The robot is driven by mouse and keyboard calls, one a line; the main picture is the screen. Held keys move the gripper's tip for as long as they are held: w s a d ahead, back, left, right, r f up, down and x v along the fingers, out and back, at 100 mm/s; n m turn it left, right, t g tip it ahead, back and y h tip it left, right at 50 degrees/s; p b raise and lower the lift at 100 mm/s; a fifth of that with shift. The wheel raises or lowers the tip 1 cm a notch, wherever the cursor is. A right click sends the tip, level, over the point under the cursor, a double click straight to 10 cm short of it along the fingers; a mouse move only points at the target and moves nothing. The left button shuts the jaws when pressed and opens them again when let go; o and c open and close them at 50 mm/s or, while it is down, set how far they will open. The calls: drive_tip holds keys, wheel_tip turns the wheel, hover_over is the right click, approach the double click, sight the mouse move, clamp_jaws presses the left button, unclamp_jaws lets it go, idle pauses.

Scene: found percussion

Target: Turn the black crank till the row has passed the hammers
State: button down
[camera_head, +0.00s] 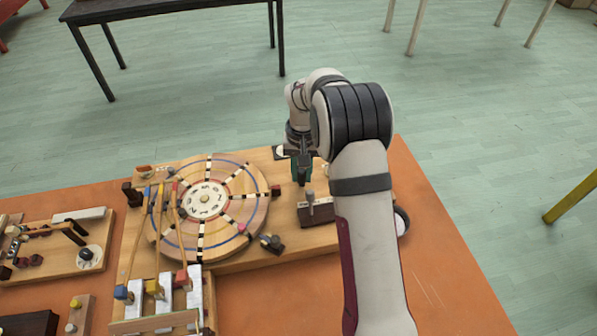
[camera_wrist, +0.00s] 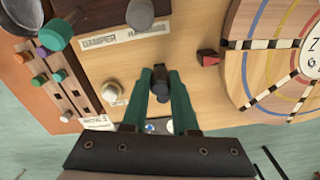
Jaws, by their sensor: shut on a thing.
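The round wooden wheel (camera_head: 228,185) lies on a wooden board left of my gripper; part of it shows at the right of the wrist view (camera_wrist: 262,90). It has black-and-white striped spokes, coloured rings and a numbered white hub. Several thin hammers (camera_head: 155,235) reach over its left side, with coloured blocks at their near ends. My gripper (camera_head: 302,177), with green fingers, points down at the board right of the wheel. In the wrist view its fingers (camera_wrist: 160,84) are shut on the knob of the black crank (camera_wrist: 160,74). The crank's lower part is hidden by the fingers.
A dark block with a grey-knobbed lever (camera_head: 316,212) stands just in front of my gripper, beside a DAMPER label (camera_wrist: 100,42). A red pointer block (camera_head: 276,190) sits at the wheel's right edge. Another board with a dial (camera_head: 88,257) lies at left. The orange tabletop (camera_head: 270,300) is clear in front.

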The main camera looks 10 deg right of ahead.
sight(303, 171)
drive_tip(key=shift+d+n, duration=0.15)
drive_tip(key=shift+n, duration=0.25)
drive_tip(key=c, duration=0.7)
unclamp_jaws()
wheel_tip(303, 171, up, 16)
drive_tip(key=shift+f, duration=0.1)
idle(0.4)
